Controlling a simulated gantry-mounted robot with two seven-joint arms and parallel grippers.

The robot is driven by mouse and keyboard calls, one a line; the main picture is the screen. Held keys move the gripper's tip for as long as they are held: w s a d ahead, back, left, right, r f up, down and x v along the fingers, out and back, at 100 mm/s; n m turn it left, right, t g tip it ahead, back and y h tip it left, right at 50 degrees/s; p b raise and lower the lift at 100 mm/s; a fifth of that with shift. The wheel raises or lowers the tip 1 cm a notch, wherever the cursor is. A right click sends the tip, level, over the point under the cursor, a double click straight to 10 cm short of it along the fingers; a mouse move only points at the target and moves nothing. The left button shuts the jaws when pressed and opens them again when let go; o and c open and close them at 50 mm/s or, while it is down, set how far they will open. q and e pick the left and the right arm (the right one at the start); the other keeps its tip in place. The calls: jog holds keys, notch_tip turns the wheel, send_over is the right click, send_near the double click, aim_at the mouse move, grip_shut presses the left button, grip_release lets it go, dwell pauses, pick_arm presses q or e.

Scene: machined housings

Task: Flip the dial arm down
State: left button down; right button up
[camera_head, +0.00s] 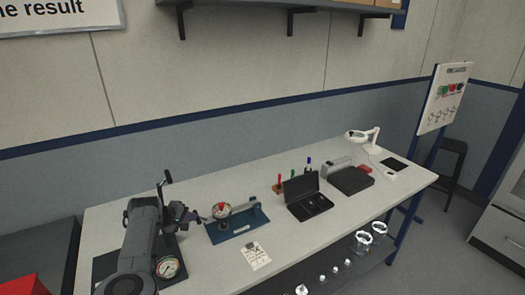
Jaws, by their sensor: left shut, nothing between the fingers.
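A blue fixture plate (238,230) lies on the bench in front of my left arm. On it sits a round silver part (221,210) with a red top, and a thin raised piece stands at its right end (254,202). I cannot tell for sure which piece is the dial arm. My left gripper (195,216) is shut and empty, just left of the round part; whether it touches is too small to tell. A white-faced dial gauge (168,267) shows low beside my left arm, partly hidden by it. My right gripper is not in view.
A paper card (255,255) lies in front of the fixture. To the right are an open black case (308,200), upright coloured tools (279,184), a dark block (350,181) and a white lamp (368,140). Clear jars (370,238) stand on a lower shelf.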

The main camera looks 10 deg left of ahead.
pick_arm(q)
jog(key=shift+s+a+f, duration=0.1)
jog(key=shift+s+f, duration=0.05)
jog(key=shift+f, duration=0.4)
jog(key=shift+s+f, duration=0.15)
jog(key=shift+f, duration=0.5)
notch_tip(320, 180, up, 6)
jog(key=r+p, duration=0.1)
jog(key=p, duration=0.4)
jog(key=s+a+r+p, duration=0.1)
jog(key=s+a, duration=0.3)
jog(key=s, duration=0.4)
jog(key=shift+s+a+r, duration=0.15)
jog(key=shift+s+r, duration=0.05)
jog(key=shift+r, duration=0.7)
